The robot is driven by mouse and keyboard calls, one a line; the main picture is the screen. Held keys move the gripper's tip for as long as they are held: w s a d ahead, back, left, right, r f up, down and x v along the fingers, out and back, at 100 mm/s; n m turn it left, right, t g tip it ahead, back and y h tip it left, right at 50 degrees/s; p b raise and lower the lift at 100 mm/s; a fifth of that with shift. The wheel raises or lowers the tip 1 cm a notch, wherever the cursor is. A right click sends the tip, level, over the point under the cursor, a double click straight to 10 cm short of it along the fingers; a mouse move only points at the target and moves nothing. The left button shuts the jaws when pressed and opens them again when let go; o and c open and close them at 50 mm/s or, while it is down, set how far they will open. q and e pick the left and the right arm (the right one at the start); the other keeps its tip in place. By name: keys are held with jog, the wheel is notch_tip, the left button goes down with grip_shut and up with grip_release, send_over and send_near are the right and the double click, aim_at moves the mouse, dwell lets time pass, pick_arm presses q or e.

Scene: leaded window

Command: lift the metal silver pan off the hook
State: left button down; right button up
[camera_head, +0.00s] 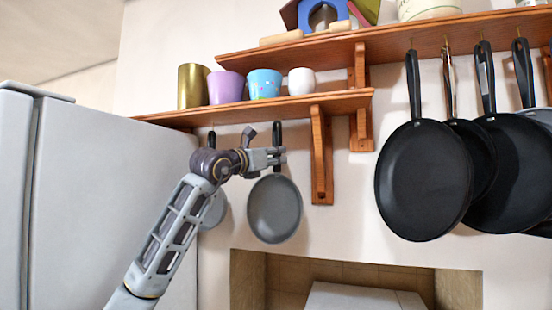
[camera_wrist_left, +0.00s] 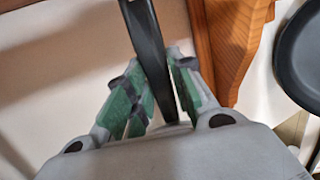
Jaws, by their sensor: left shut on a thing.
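The silver-grey metal pan (camera_head: 275,209) hangs by its black handle (camera_head: 277,133) below the lower wooden shelf. My left gripper (camera_head: 278,157) is at the lower part of that handle, just above the pan's bowl. In the left wrist view the black handle (camera_wrist_left: 147,45) runs between the two green-padded fingers (camera_wrist_left: 160,85), which are shut on it. The hook at the handle's top is too small to make out. The pan's bowl is out of the left wrist view. My right gripper is not in view.
Another grey pan (camera_head: 214,209) hangs to the left, partly behind my left arm. A wooden bracket (camera_head: 321,155) stands close on the right. Several black pans (camera_head: 424,180) hang further right. The lower shelf (camera_head: 270,107) with cups is just above. A fridge (camera_head: 110,200) is at left.

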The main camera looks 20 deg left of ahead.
pick_arm(q)
jog(key=shift+s+a+r+b, duration=0.1)
jog(key=shift+s+a+b, duration=0.15)
jog(key=shift+s, duration=0.25)
jog(key=shift+s+a+b, duration=0.1)
jog(key=shift+s+b, duration=0.15)
jog(key=shift+s, duration=0.25)
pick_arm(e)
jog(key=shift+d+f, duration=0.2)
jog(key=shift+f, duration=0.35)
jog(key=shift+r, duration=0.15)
